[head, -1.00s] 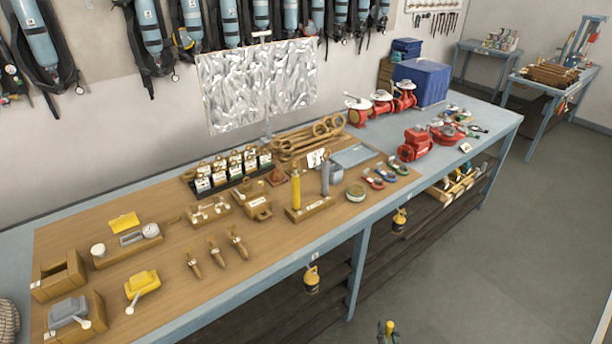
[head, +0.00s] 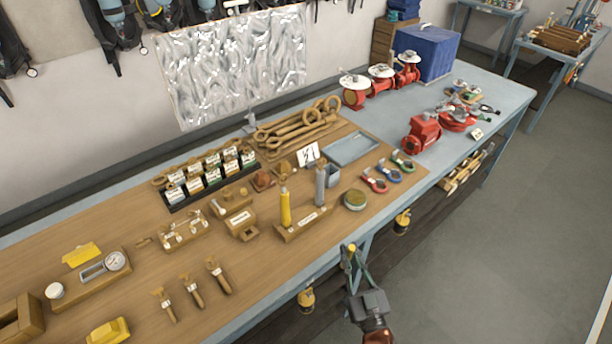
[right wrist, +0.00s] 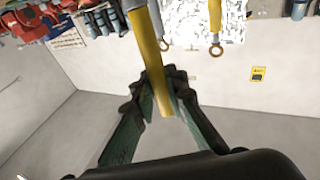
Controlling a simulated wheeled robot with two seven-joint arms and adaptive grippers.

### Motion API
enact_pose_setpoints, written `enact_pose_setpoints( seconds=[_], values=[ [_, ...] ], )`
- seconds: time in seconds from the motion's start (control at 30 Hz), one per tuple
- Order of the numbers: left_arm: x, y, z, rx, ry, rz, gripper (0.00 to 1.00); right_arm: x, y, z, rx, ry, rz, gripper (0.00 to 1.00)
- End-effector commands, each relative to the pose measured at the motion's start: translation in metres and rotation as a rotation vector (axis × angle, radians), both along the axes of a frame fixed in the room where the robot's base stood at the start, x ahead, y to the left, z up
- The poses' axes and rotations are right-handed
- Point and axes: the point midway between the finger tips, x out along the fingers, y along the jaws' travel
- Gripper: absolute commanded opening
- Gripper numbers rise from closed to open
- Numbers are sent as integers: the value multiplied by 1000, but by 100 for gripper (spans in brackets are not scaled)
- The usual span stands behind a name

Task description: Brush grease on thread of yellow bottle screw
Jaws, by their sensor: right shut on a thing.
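A yellow upright cylinder with a thinner top (head: 285,208), which looks like the yellow bottle screw, stands on a wooden block beside a grey one (head: 320,185). Its thread is too small to make out. A round tin (head: 355,199), perhaps the grease, stands right of them. Three wooden-handled brushes (head: 192,290) lie on the bench toward the front left. My right gripper (head: 350,256) is off the bench's front edge, shut on a slim yellow rod; the rod (right wrist: 150,50) runs between the fingers in the right wrist view. I cannot tell what its far end is. My left gripper is out of view.
Open floor lies to the right.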

Motion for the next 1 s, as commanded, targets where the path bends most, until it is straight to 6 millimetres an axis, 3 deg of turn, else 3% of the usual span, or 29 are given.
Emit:
enact_pose_setpoints(
  seconds=[0.03,0.2,0.3,0.43,0.67,1.0],
  values=[
    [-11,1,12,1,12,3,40,13,16,32,2,-63,48,0],
    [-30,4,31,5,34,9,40,43,62,108,38,-242,193,0],
    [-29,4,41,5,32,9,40,54,85,147,64,-328,261,0],
    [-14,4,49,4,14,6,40,61,105,183,94,-407,322,0],
    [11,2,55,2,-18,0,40,65,119,207,119,-457,362,0],
    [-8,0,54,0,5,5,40,65,119,206,119,-457,361,0]
  ],
)
